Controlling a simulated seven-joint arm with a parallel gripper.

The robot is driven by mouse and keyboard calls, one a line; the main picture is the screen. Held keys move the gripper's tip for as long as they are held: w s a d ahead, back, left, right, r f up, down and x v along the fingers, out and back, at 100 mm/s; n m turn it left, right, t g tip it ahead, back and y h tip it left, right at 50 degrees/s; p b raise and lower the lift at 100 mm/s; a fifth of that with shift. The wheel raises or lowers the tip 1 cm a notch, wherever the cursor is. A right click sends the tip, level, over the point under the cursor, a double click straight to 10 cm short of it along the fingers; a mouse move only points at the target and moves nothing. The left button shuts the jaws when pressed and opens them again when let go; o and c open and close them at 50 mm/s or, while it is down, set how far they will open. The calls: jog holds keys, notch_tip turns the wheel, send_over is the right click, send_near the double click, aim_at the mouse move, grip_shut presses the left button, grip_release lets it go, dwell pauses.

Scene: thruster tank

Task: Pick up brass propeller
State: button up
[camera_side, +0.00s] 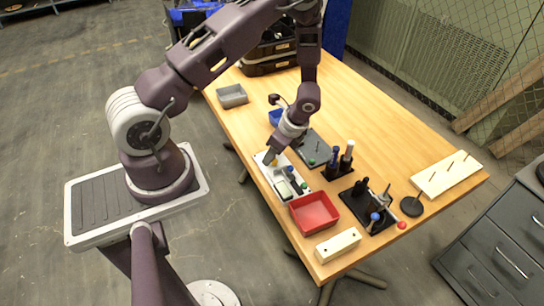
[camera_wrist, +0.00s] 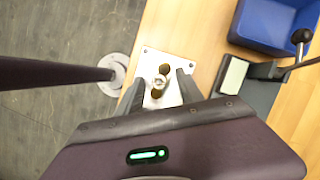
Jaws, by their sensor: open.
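In the wrist view, a small brass-brown propeller (camera_wrist: 157,92) with a pale hub lies on a white plate or tray (camera_wrist: 150,53). My gripper (camera_wrist: 160,78) is open, with one dark finger on each side of the propeller. I cannot tell whether the fingers touch it or how high they are above the tray. In the side view, my gripper (camera_side: 271,158) points down at the far left end of the white tray (camera_side: 268,177). The propeller cannot be made out there.
The tray also holds several small parts. A red bin (camera_side: 314,213) is close in front, with dark tool holders (camera_side: 366,207) to its right. A blue bin (camera_wrist: 275,22) and a dark stand (camera_wrist: 262,92) are right of my gripper.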

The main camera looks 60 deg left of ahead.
grip_shut()
jog(key=shift+r, duration=0.1)
notch_tip(320, 180, up, 10)
dwell(0.6)
